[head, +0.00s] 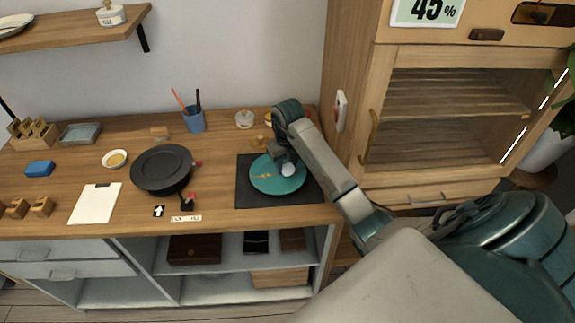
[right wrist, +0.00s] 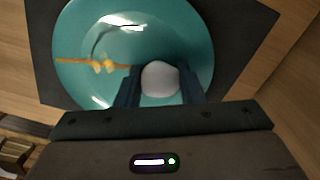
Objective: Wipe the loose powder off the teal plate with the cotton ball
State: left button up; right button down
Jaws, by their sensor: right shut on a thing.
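The teal plate (head: 266,182) lies on a dark mat (head: 244,200) at the right end of the wooden bench. It also shows in the right wrist view (right wrist: 185,35), with a gold seam and small yellow powder clumps (right wrist: 103,66) on its left part. My right gripper (head: 285,165) reaches down over the plate's right side. It is shut on the white cotton ball (right wrist: 159,79), which also shows in the head view (head: 288,170). Whether the ball touches the plate I cannot tell. My left gripper is not in view.
A black round turntable (head: 161,168) stands left of the mat. Behind are a blue cup with brushes (head: 194,120) and a small lidded jar (head: 244,119). A small bowl of yellow powder (head: 116,159), a white pad (head: 95,203) and a blue block (head: 40,168) lie further left. A tall cabinet (head: 450,100) stands to the right.

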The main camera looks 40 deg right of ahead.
aim_at(276, 174)
jog(key=shift+s+a+f, duration=0.1)
jog(key=shift+a, duration=0.05)
jog(key=shift+s+r+p, duration=0.1)
jog(key=shift+r+p, duration=0.1)
jog(key=shift+p, duration=0.1)
jog(key=shift+w+a+f+b, duration=0.1)
jog(key=shift+w+a+b, duration=0.3)
jog(key=shift+w+a, duration=0.25)
jog(key=shift+a+b, duration=0.4)
jog(key=shift+a, duration=0.5)
jog(key=shift+r+p, duration=0.65)
jog(key=shift+r, duration=0.15)
